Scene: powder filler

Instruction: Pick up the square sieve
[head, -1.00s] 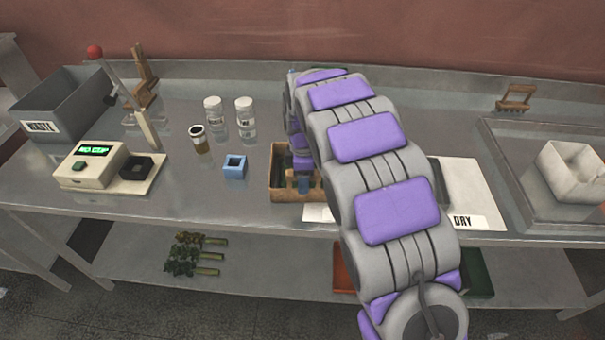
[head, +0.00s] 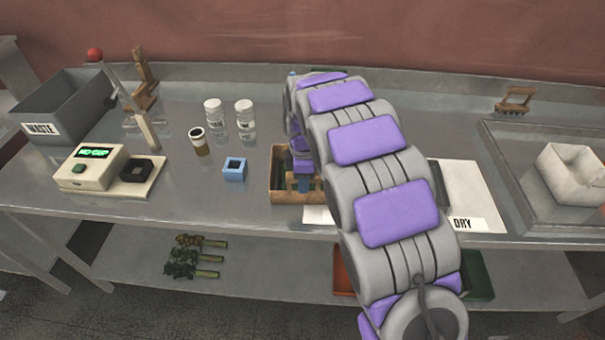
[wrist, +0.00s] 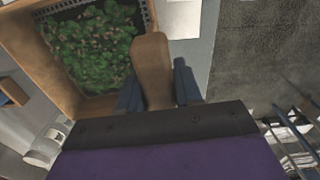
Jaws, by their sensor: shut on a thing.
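The square sieve is a wooden frame (head: 276,186) on the bench, just left of my arm. In the wrist view the sieve's wooden frame (wrist: 24,62) surrounds green leafy pieces (wrist: 95,45) and shows a dark toothed or mesh edge. A rounded wooden handle (wrist: 152,62) sticks out from its side. My gripper (wrist: 158,86) has one dark blue finger on each side of this handle and is shut on it. In the head view my gripper (head: 303,180) is partly hidden by my arm. I cannot tell whether the sieve is clear of the bench.
Further left are a scale (head: 92,168) and a grey WASTE bin (head: 65,105). A white DRY mat (head: 470,190) and pale box (head: 570,175) are right.

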